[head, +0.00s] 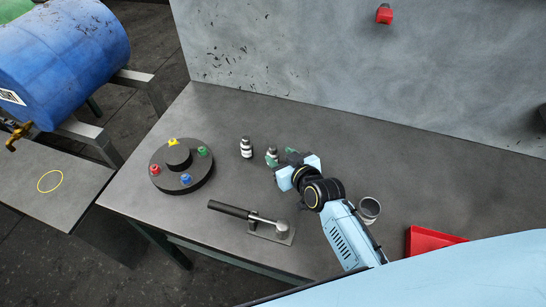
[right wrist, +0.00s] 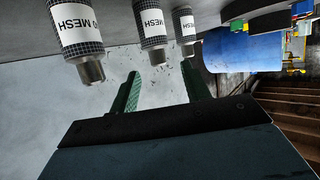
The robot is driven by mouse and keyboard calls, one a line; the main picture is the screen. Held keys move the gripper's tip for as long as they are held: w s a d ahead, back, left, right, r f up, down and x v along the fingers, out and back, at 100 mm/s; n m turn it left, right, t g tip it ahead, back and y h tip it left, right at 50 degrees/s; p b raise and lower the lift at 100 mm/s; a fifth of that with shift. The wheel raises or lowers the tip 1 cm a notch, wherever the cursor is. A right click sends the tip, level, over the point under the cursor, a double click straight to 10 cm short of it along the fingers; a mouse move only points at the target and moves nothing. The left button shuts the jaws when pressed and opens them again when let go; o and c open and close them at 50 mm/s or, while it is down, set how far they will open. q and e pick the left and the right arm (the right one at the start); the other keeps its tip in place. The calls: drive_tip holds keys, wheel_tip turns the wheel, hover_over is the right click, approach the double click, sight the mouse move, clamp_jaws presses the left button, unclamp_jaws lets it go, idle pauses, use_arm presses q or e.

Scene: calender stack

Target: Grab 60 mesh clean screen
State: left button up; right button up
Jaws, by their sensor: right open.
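Small cylindrical mesh screens with black-and-white mesh patterns and silver ends stand on the grey table. One screen (head: 246,147) shows clearly in the head view; a second screen (head: 272,157) is beside my right gripper (head: 284,158) and partly covered. The right wrist view looks upside down and shows a near screen (right wrist: 80,35), a middle screen (right wrist: 152,28) and a far screen (right wrist: 185,28). Labels read "MESH", the near one "0 MESH"; the full numbers are cut off. My right gripper's green fingers (right wrist: 161,85) are apart and empty, with the middle screen near their tips. My left gripper is not in view.
A round dark stand (head: 182,190) with coloured knobs is at the left of the table. A handled metal tool (head: 270,232), a metal cup (head: 369,208) and a red tray (head: 430,240) lie nearer. A grey back panel (head: 380,60) rises behind. A blue drum (head: 65,55) is far left.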

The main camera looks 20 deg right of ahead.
sight(275, 149)
drive_tip(key=x, duration=0.4)
drive_tip(key=shift+w, duration=0.2)
drive_tip(key=shift+d, duration=0.1)
clamp_jaws()
